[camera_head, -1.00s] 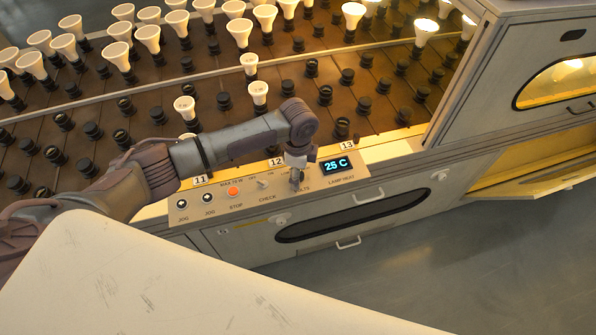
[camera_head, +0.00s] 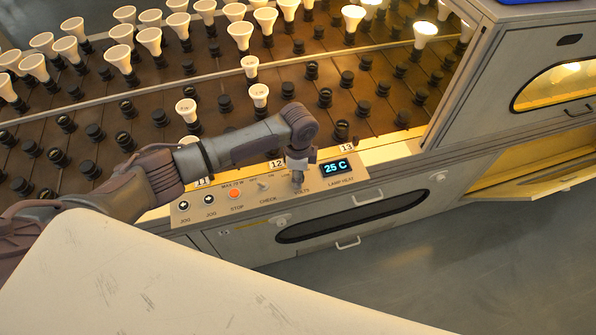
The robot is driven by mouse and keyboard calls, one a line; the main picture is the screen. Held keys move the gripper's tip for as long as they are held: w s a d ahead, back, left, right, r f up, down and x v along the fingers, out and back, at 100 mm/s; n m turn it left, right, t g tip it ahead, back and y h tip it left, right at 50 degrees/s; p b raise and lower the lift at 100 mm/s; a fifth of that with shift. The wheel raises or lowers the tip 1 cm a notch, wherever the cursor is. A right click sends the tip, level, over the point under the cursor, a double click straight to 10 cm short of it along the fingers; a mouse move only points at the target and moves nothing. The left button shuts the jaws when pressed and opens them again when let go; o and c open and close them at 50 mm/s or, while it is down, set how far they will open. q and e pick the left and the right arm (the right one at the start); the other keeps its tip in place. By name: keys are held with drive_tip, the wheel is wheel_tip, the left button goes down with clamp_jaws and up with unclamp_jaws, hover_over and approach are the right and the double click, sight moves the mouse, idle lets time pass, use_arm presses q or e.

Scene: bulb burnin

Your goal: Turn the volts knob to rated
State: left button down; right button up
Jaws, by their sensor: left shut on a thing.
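The control panel (camera_head: 222,210) runs along the front of the bulb rack, with JOG buttons, a red STOP button (camera_head: 234,194), a CHECK switch (camera_head: 263,185) and a blue display (camera_head: 335,167) reading 25 C. My left gripper (camera_head: 298,183) points down at the spot above the VOLTS label (camera_head: 302,191), shut on the volts knob. The gripper and wrist hide the knob and most of its scale, so its setting cannot be read. My right gripper is not in view.
Rows of sockets, several holding white bulbs (camera_head: 241,32), fill the rack behind the panel. A cabinet with a lit window (camera_head: 555,84) and an open lower flap (camera_head: 530,178) stands at the right. Grey floor (camera_head: 480,260) is clear.

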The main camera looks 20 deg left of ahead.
use_arm(q)
drive_tip(key=n+p, duration=0.3)
drive_tip(key=shift+d+r+n+p, duration=0.1)
drive_tip(key=shift+r+n+p, duration=0.1)
drive_tip(key=shift+n+p, duration=0.2)
drive_tip(key=shift+f+n+p, duration=0.15)
drive_tip(key=shift+n+p, duration=0.75)
drive_tip(key=shift+n, duration=0.4)
drive_tip(key=c, duration=0.8)
unclamp_jaws()
drive_tip(key=shift+o, duration=0.2)
wheel_tip(320, 180, up, 12)
